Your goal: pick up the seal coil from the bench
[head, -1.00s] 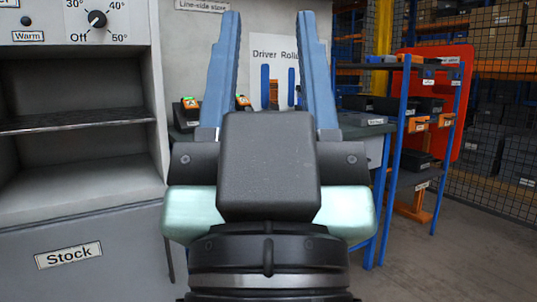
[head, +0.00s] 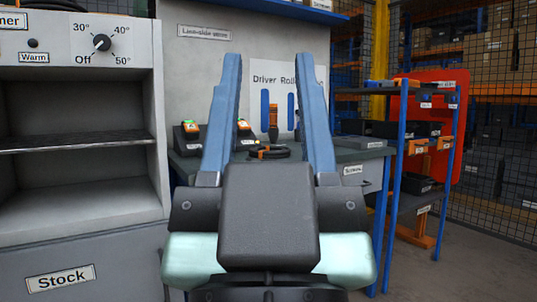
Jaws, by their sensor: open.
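My gripper (head: 272,62) is in the middle of the head view, pointing away from me. Its two blue fingers are spread wide and nothing is between their tips. A black coil with an orange part (head: 268,152), likely the seal coil, lies on the bench (head: 347,157) and shows between the fingers, beyond the gripper body. The gripper body hides the near part of the bench. No contact between the fingers and the coil can be made out.
An orange-handled driver (head: 273,118) stands by the Driver Roll panel (head: 258,76). Chargers with green lights (head: 191,128) sit at the bench's left. A warmer cabinet (head: 75,230) stands left. A blue-framed rack (head: 397,160) stands right, with floor (head: 465,262) beside it.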

